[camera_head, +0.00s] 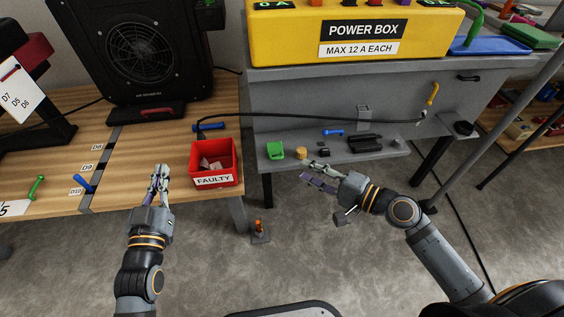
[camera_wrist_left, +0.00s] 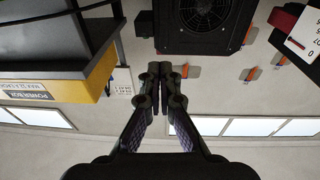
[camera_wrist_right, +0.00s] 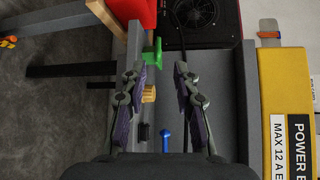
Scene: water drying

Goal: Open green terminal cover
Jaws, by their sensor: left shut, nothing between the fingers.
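A small green cover (camera_head: 275,150) is on the grey shelf below the power box. It also shows in the right wrist view (camera_wrist_right: 153,53), beyond and between my right fingertips. I cannot tell whether it is closed. My right gripper (camera_head: 311,175) is open and empty, in front of the shelf and to the right of the green cover, apart from it. Its spread fingers also show in the right wrist view (camera_wrist_right: 158,76). My left gripper (camera_head: 160,172) is shut and empty over the wooden bench edge, left of the red bin. Its fingers meet in the left wrist view (camera_wrist_left: 162,78).
On the shelf (camera_head: 305,155) a yellow cap (camera_head: 301,153), a blue lever (camera_head: 333,132) and black parts (camera_head: 364,143) lie near the green cover. A red FAULTY bin (camera_head: 214,181) stands on the bench. The yellow power box (camera_head: 280,40) is above. A black cable runs over the shelf.

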